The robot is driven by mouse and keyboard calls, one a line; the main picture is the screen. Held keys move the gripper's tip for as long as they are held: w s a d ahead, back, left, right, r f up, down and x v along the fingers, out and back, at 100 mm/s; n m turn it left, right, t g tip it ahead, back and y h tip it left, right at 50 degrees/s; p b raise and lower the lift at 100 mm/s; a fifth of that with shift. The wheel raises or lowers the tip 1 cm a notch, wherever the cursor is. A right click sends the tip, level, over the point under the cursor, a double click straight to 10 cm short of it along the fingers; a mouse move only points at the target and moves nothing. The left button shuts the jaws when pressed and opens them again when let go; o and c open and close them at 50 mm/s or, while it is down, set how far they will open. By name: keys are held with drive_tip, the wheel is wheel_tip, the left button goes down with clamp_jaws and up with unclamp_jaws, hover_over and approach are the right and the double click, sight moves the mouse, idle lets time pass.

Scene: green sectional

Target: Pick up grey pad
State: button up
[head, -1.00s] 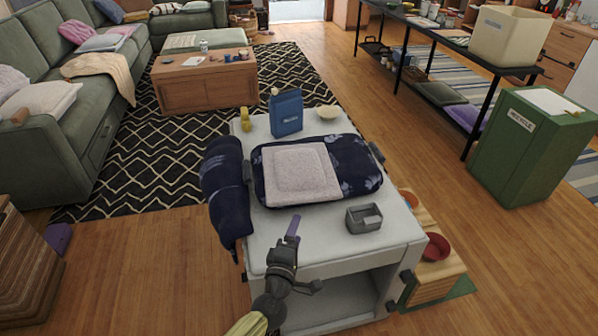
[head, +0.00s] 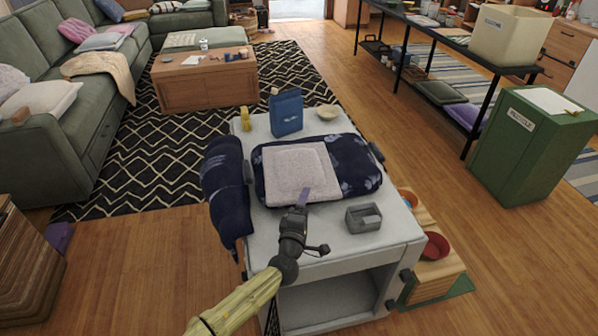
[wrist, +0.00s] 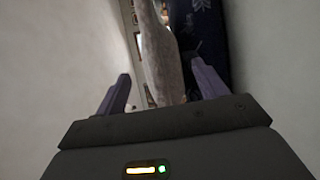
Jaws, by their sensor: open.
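The grey pad (head: 298,172) is a pale, square, quilted piece lying on a dark blue patterned cushion (head: 358,168) on the white cart. My gripper (head: 304,198) is at the pad's near edge, toward its right corner, and covers a little of it. In the wrist view my gripper (wrist: 165,86) is open, with one purple finger on each side. The pad (wrist: 160,60) shows there as a pale upright strip between the fingers, with the dark blue cushion (wrist: 203,35) to its right. I cannot tell whether a finger touches the pad.
On the cart top (head: 290,242) are a grey open box (head: 364,218), a blue bag (head: 286,113), a yellow item (head: 245,119) and a pale bowl (head: 328,112). A dark blue roll (head: 226,190) hangs at the left side. A green recycling bin (head: 530,145) stands right.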

sight(299, 171)
drive_tip(key=x, duration=0.5)
drive_tip(key=shift+w, duration=0.1)
drive_tip(key=shift+a, duration=0.1)
idle(0.3)
drive_tip(key=c, duration=0.8)
